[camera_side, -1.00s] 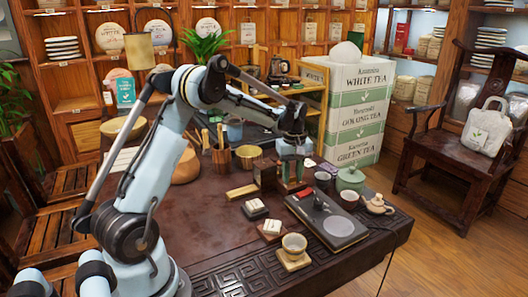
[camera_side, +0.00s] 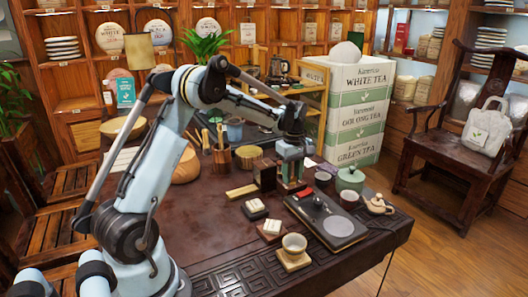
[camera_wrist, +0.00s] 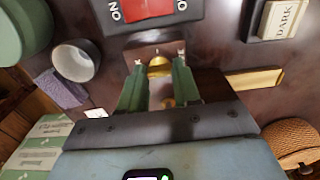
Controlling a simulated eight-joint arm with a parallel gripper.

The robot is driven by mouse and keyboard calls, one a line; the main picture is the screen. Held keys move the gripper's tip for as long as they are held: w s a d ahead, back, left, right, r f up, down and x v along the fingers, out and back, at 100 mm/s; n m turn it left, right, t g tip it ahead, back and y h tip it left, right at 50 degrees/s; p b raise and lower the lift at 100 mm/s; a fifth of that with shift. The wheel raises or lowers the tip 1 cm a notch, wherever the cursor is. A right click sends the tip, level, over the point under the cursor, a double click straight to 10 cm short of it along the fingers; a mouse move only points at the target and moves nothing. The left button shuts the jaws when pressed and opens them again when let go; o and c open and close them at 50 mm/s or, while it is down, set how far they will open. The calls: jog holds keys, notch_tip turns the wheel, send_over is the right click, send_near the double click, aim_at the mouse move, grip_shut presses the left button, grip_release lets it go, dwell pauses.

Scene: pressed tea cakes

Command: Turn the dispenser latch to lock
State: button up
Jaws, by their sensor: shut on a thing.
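In the wrist view a small brass latch knob (camera_wrist: 159,70) sits between the two green fingers of my gripper (camera_wrist: 159,60). The fingers are shut on it, one at each side. A dark wooden block (camera_wrist: 215,84), which looks like the dispenser body, shows beside and behind the right finger. In the side view my gripper (camera_side: 291,178) points down beside the dark dispenser box (camera_side: 265,176) on the table. The latch is hidden there by the fingers. I cannot read the latch's angle for certain.
A black device with a red switch (camera_wrist: 149,8) lies just beyond the fingertips. Tea-cake boxes (camera_side: 255,209) lie in front, and a brass bar (camera_side: 242,191) lies left.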

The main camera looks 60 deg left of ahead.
aim_at(293, 178)
jog(key=o, duration=1.1)
jog(key=shift+c, duration=0.2)
notch_tip(293, 178, up, 12)
jog(key=shift+r, duration=0.1)
jog(key=s+d+r+m+t, duration=0.2)
jog(key=s+d+m, duration=0.2)
jog(key=d+m, duration=0.15)
jog(key=s+d+r+m+t, duration=0.1)
jog(key=s+d+m+t, duration=0.2)
jog(key=d, duration=0.4)
jog(key=s+d+f+m+t, duration=0.2)
jog(key=s+d+f+m, duration=0.3)
jog(key=s+d+m, duration=0.2)
jog(key=s+m, duration=0.1)
jog(key=m, duration=0.1)
jog(key=shift+s+d+f+m, duration=0.15)
jog(key=shift+s+d+m, duration=0.1)
jog(key=shift+s+m, duration=0.15)
